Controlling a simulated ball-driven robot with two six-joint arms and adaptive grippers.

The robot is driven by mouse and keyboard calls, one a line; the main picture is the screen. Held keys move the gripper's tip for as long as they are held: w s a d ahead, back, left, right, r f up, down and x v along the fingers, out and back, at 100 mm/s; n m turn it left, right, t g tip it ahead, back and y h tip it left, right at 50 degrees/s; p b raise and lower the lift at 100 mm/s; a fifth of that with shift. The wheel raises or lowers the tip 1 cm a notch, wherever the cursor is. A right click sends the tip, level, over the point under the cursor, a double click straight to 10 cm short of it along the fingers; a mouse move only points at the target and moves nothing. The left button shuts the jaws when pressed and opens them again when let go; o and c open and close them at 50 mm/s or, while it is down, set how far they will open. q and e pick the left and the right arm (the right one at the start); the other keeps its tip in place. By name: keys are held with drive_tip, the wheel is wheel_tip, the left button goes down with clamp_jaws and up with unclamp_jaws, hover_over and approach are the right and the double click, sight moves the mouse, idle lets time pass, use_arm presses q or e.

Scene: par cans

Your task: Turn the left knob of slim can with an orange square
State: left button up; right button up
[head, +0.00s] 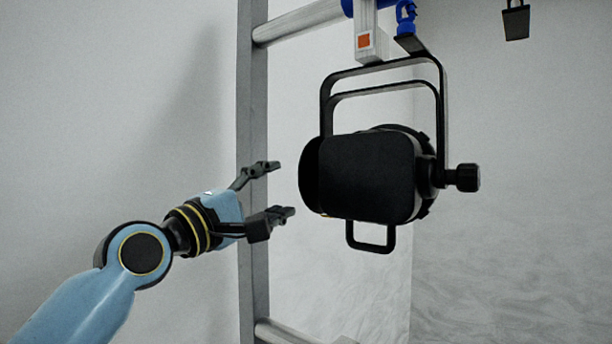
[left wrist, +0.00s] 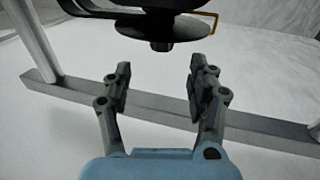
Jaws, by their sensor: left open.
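The slim black can (head: 362,176) hangs in a double black yoke (head: 440,95) below a grey block with an orange square (head: 363,41). Its right knob (head: 463,177) sticks out at the right. The left knob is hidden in the head view, behind the can's black flap. In the left wrist view a dark round knob (left wrist: 172,30) shows at the top, just beyond my fingertips. My left gripper (head: 281,190) is open and empty, left of the can and apart from it. The fingers in the left wrist view (left wrist: 160,75) are spread, with the knob roughly centred ahead.
A grey upright post (head: 252,100) with a rung (head: 300,20) at the top and another below stands behind my left gripper. A black handle loop (head: 371,247) hangs under the can. A small black piece (head: 516,22) hangs at the top right.

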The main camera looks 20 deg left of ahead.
use_arm(q)
drive_tip(key=p+x, duration=0.1)
drive_tip(key=x, duration=0.8)
drive_tip(key=shift+a+f, duration=0.15)
drive_tip(key=shift+f, duration=0.05)
drive_tip(key=shift+w, duration=0.4)
use_arm(e)
drive_tip(key=shift+a+r, duration=0.55)
drive_tip(key=shift+r, duration=0.05)
use_arm(q)
drive_tip(key=shift+r, duration=0.1)
use_arm(e)
drive_tip(key=shift+d, duration=0.15)
